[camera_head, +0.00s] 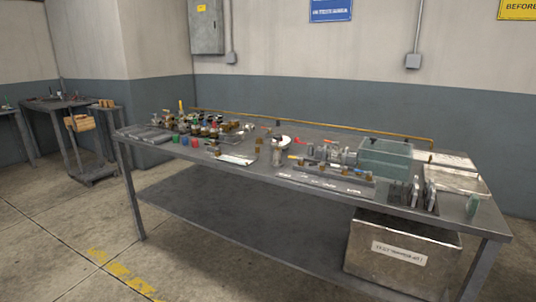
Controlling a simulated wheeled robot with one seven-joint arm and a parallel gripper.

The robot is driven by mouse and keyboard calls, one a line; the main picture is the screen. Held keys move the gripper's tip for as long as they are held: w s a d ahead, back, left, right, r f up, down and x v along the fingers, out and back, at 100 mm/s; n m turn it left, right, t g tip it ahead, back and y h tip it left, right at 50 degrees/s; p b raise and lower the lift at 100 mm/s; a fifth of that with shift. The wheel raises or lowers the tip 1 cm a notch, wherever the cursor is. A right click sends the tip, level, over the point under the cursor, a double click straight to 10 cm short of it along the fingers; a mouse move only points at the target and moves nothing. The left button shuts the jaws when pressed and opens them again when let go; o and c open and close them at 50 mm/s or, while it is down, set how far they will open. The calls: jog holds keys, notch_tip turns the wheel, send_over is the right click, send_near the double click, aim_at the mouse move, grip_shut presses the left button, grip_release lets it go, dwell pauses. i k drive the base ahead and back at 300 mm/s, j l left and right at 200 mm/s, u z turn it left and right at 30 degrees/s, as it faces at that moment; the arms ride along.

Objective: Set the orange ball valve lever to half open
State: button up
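A long grey metal workbench (225,185) holds many small fittings and valves. A small orange lever-like piece (297,157) lies or stands near the middle of the bench, left of a grey-green machine housing (386,160). A low rail (330,175) with several small coloured fittings runs in front of the housing. My gripper is not in view.
A metal bin (400,255) with a label stands on the lower shelf at right. An orange-yellow pipe (310,122) runs along the bench's back. A cart (92,172) and another table (55,104) stand at left. The floor (60,250) in front is clear.

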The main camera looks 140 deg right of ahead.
aim_at(336, 153)
jog(key=z, duration=5.5)
